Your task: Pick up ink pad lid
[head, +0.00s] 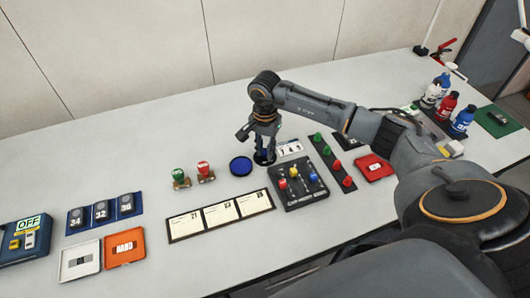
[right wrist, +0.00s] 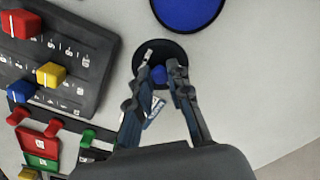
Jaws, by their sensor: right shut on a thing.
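The ink pad lid is a black round disc with a small blue knob. It shows in the right wrist view (right wrist: 178,50) and in the head view (head: 259,160). My right gripper (head: 263,149) points down over it. In the right wrist view its fingers (right wrist: 160,70) are shut on the lid's knob. I cannot tell whether the lid still touches the table. The blue round ink pad (head: 241,166) lies open just left of the lid, and its edge shows at the top of the right wrist view (right wrist: 187,10). My left gripper is not in view.
A dark slider box (head: 298,195) with coloured knobs stands close in front of the lid. A calendar strip (head: 220,214) lies in front. The table behind the lid is clear.

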